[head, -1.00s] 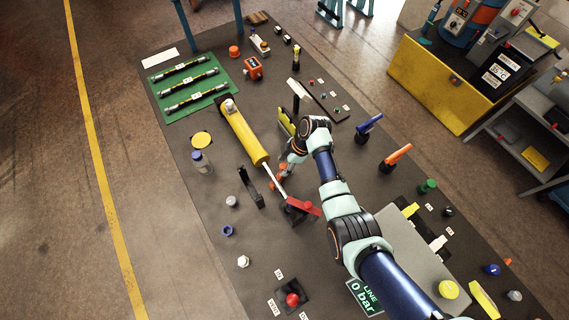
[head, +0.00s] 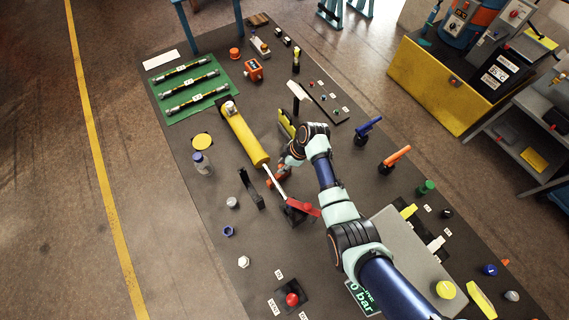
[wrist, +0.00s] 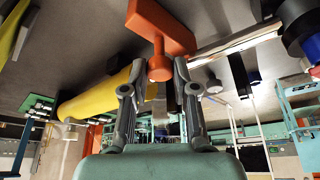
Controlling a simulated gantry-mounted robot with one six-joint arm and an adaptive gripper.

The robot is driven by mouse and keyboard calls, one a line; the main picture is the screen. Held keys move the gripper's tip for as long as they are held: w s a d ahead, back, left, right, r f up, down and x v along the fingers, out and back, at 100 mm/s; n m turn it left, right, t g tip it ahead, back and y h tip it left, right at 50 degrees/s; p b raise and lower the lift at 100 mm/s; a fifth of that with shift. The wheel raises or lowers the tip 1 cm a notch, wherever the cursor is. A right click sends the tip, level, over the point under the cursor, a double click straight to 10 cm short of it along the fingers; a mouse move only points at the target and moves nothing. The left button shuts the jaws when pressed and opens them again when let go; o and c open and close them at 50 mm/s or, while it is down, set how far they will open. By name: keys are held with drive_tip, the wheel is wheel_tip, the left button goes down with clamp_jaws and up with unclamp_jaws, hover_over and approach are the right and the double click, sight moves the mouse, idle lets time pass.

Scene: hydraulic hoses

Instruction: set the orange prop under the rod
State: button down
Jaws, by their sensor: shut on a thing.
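The orange prop (wrist: 160,28) is held between my gripper's fingers (wrist: 160,85) by its short round stem in the wrist view. Its wide block end points away from my gripper. In the head view the prop (head: 276,177) shows as a small orange patch beside the rod, partly hidden by my wrist. The silver rod (head: 278,187) runs from the yellow cylinder (head: 244,139) down to a red-topped end piece (head: 303,207). In the wrist view the rod (wrist: 236,40) passes just right of the prop; I cannot tell whether they touch. My gripper (head: 282,170) is low beside the cylinder's rod end.
A black upright bracket (head: 250,189) stands left of the rod. A white-topped hammer-like tool (head: 298,92) and blue (head: 368,130) and orange (head: 396,157) handled levers stand to the right. The green mat (head: 190,90) with hoses lies at the far left.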

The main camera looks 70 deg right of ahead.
drive_tip(key=shift+w+d+m+h, duration=0.15)
drive_tip(key=shift+m+h, duration=0.25)
drive_tip(key=shift+m, duration=0.6)
drive_tip(key=c, duration=0.9)
unclamp_jaws()
drive_tip(key=v, duration=1.2)
